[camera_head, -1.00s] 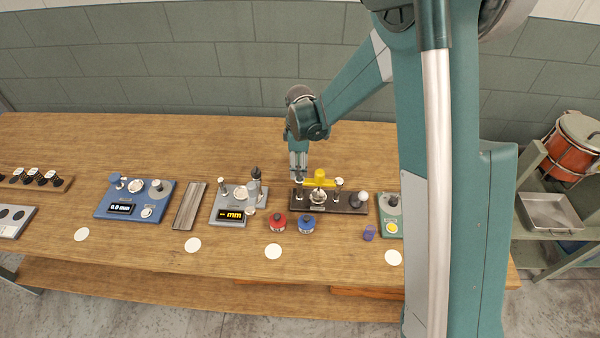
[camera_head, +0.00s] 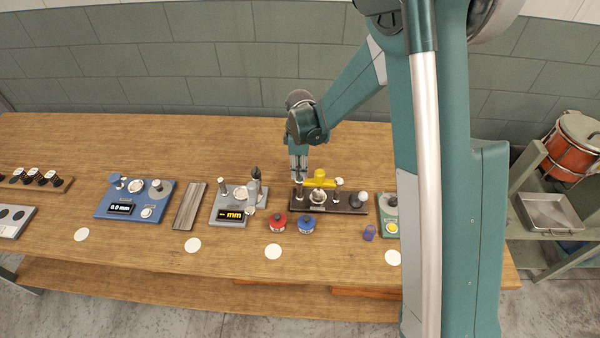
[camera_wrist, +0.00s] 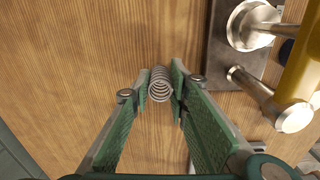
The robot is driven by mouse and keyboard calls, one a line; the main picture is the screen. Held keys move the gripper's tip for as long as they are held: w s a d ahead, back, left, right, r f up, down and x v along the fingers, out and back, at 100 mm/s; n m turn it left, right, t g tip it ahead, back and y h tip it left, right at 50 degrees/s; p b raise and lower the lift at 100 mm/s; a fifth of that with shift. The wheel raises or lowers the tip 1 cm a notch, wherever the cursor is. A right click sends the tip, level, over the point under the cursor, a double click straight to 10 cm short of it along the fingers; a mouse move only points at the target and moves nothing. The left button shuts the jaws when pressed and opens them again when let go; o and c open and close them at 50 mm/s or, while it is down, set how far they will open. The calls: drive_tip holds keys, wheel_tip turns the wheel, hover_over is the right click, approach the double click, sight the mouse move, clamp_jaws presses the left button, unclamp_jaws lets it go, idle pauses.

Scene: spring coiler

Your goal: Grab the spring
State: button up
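In the wrist view a silvery coil spring (camera_wrist: 160,84) shows between the tips of my gripper (camera_wrist: 161,82). The green-padded fingers flank it on both sides with no clear gap to the coils. Beyond it is the bare wooden tabletop; I cannot tell whether the spring touches the wood. In the head view my gripper (camera_head: 298,173) points down over the left end of the spring coiler (camera_head: 346,207), a dark plate with metal posts and a yellow part (camera_head: 320,179). The spring is too small to make out there.
A red pot (camera_head: 278,223) and a blue pot (camera_head: 306,225) stand in front of the coiler. A grey gauge with a display (camera_head: 231,216) is to its left and a green device (camera_head: 391,227) to its right. The wooden table (camera_head: 150,140) is clear behind.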

drive_tip(key=shift+r, duration=0.1)
drive_tip(key=shift+c, duration=0.3)
drive_tip(key=shift+r, duration=4.95)
